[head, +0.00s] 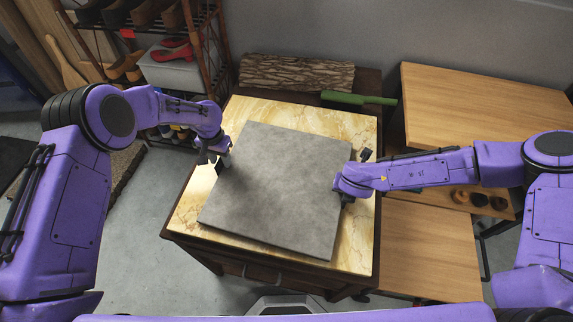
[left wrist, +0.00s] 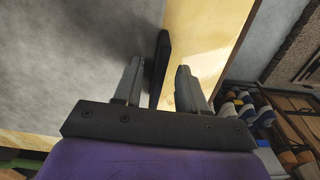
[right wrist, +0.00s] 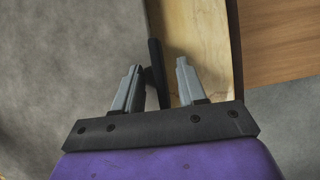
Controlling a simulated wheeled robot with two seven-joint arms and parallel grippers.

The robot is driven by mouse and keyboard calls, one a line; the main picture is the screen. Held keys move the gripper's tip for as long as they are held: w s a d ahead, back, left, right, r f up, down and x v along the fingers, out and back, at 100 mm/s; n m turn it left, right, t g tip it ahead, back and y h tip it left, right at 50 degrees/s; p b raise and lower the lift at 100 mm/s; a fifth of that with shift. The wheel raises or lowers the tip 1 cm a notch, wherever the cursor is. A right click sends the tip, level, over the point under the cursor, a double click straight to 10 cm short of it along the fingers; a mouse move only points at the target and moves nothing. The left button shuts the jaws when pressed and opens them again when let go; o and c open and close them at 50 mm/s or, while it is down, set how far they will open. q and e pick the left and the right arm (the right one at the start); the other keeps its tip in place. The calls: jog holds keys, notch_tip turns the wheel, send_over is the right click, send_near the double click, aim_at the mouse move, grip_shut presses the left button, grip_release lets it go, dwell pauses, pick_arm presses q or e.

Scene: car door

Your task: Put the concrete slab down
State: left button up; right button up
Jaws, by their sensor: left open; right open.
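The concrete slab (head: 280,185) is a flat grey square. It lies flat over the marble-patterned top of a small wooden table (head: 262,108), turned a little, and looks to rest on it. My left gripper (head: 220,160) is open at the slab's left edge; the slab also shows in the left wrist view (left wrist: 60,60). My right gripper (head: 346,196) is open at the right edge; the slab fills the left of the right wrist view (right wrist: 70,70). In each wrist view a thin black piece (left wrist: 160,65) (right wrist: 156,70) stands between the open fingers, by the slab's edge.
Wooden tables (head: 490,105) stand to the right. A shoe rack (head: 205,45) stands at the back left.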

pick_arm(q)
notch_tip(320, 180, up, 12)
jog(key=shift+f, duration=0.2)
pick_arm(e)
jog(key=v, duration=1.2)
